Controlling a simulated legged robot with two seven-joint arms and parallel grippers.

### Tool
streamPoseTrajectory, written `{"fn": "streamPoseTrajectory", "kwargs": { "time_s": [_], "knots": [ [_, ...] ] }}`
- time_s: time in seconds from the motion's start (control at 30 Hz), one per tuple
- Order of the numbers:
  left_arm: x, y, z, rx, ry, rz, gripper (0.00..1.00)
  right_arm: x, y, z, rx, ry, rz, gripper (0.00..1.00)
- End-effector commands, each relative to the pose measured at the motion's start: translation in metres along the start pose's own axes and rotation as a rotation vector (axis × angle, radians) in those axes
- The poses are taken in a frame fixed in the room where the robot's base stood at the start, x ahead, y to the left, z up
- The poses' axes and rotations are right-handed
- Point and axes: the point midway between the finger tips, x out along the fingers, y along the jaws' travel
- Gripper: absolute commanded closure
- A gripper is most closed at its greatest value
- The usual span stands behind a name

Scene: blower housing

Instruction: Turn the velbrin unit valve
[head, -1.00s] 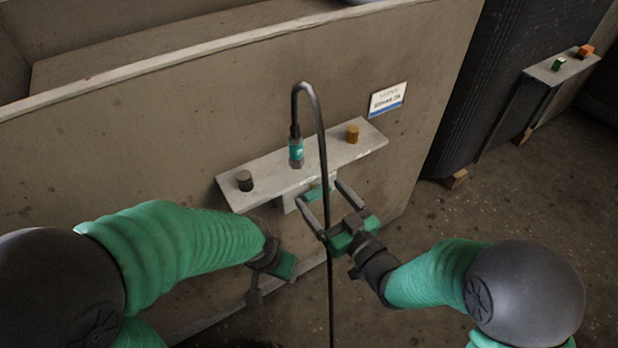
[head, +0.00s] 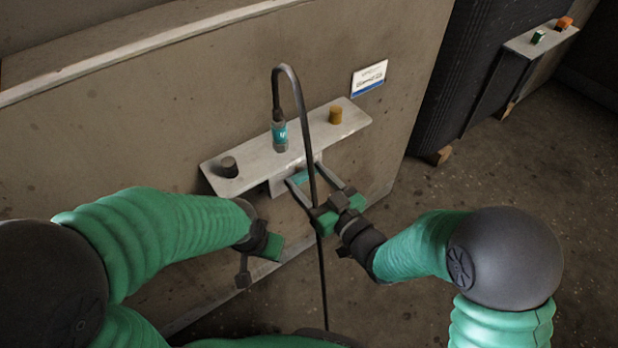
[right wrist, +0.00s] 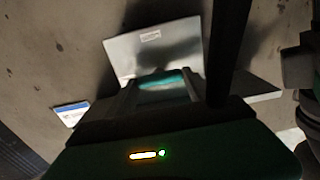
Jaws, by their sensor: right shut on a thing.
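A grey shelf plate (head: 240,160) with a bracket is fixed to the brown housing wall. A teal piece (head: 301,176), apparently the valve handle, shows at the bracket below the plate; it also shows in the right wrist view (right wrist: 163,81). My right gripper (head: 306,174) reaches up from below with its fingers on either side of the teal piece, shut on it. Its fingers partly hide the piece. My left gripper (head: 269,246) is lower left of the bracket, apart from it; its fingers are not clear.
A teal-banded fitting (head: 280,134) on the plate carries a black hose (head: 311,150) that hangs down in front of my right gripper. A dark knob (head: 229,167) and an amber knob (head: 335,115) stand on the plate. A label (head: 369,78) is on the wall. Floor shows at right.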

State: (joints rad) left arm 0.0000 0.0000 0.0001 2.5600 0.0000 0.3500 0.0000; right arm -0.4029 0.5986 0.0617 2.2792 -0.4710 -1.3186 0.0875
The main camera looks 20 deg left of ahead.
Motion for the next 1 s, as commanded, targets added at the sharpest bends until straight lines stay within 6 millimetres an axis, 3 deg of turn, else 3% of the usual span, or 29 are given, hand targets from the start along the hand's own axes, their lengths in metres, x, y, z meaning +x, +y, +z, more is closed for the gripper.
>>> {"fn": "streamPoseTrajectory", "kwargs": {
  "time_s": [0.47,1.0],
  "knots": [
    [0.007,0.0,0.002,0.0,0.0,0.0,0.38,0.0,0.0,0.001,-0.14,0.001,0.002,0.79],
    [0.033,0.0,0.008,0.0,0.0,0.0,0.38,0.0,-0.002,0.003,-0.63,0.002,0.002,0.79]
  ]
}}
